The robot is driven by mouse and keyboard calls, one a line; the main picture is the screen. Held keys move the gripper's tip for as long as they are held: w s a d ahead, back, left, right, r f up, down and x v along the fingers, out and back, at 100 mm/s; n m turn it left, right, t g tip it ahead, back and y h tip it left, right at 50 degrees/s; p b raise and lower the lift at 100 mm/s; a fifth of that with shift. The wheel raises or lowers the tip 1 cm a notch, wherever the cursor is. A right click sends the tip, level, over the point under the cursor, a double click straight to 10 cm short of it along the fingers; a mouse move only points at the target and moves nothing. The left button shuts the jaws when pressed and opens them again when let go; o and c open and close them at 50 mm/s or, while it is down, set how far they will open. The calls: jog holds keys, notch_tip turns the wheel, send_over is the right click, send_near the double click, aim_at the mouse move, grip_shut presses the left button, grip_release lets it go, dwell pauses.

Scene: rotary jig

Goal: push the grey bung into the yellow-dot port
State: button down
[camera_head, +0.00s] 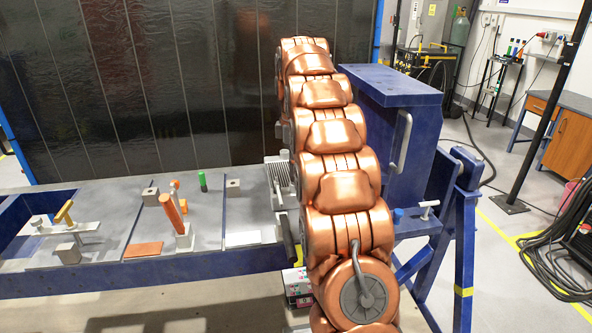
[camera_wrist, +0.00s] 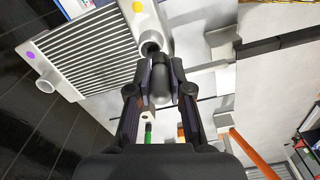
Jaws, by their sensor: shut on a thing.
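In the wrist view my gripper (camera_wrist: 161,88) is shut on the dark grey bung (camera_wrist: 161,72), which sits between the fingertips. The yellow-dot port (camera_wrist: 150,45) is a pale round stub with a dark opening, just beyond the bung's end and slightly left. The bung is very close to it; I cannot tell whether they touch. In the head view my arm hides the gripper, bung and port; part of the core (camera_head: 277,173) shows.
The core stands at the right of a grey bench (camera_head: 105,205) with a blue frame. On the bench are an orange-handled clamp (camera_head: 172,212), a green cylinder (camera_head: 202,181) and a yellow-handled fixture (camera_head: 64,213). A blue cabinet (camera_head: 392,125) stands right of my arm.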

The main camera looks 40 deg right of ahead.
jog(key=shift+w+d, duration=0.25)
jog(key=shift+d, duration=0.05)
jog(key=shift+w+d, duration=0.1)
jog(key=shift+d, duration=0.05)
jog(key=shift+f, duration=0.1)
jog(key=shift+f+p, duration=0.95)
jog(key=shift+f, duration=0.7)
jog(key=shift+f, duration=0.15)
jog(key=c, duration=1.1)
grip_release()
jog(key=shift+o, duration=0.2)
